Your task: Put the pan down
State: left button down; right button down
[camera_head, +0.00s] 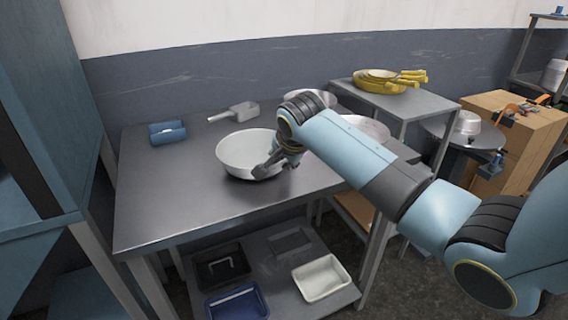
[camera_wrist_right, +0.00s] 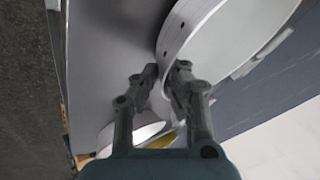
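The pan (camera_head: 240,150), a round light-metal vessel, is over the front middle of the grey steel table (camera_head: 170,210), looking upright. I cannot tell whether its base touches the tabletop. My right gripper (camera_head: 264,168) is at the pan's front right side. In the right wrist view the pan (camera_wrist_right: 235,35) fills the upper right, with small holes in its wall. There the fingers of my right gripper (camera_wrist_right: 166,76) are close together, one on each side of the pan's rim, and look shut on it. My left gripper is not in view.
A blue holder (camera_head: 168,132) and a metal scoop (camera_head: 236,112) lie toward the table's back. Other metal pans (camera_head: 372,127) are partly behind my right arm. Trays (camera_head: 320,278) occupy the lower shelf. The table's front left is clear.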

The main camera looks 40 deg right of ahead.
jog(key=shift+w+f, duration=0.1)
jog(key=shift+f, duration=0.35)
jog(key=c, duration=1.5)
grip_release()
jog(key=v, duration=1.2)
jog(key=shift+a+p, duration=0.1)
jog(key=shift+p, duration=0.25)
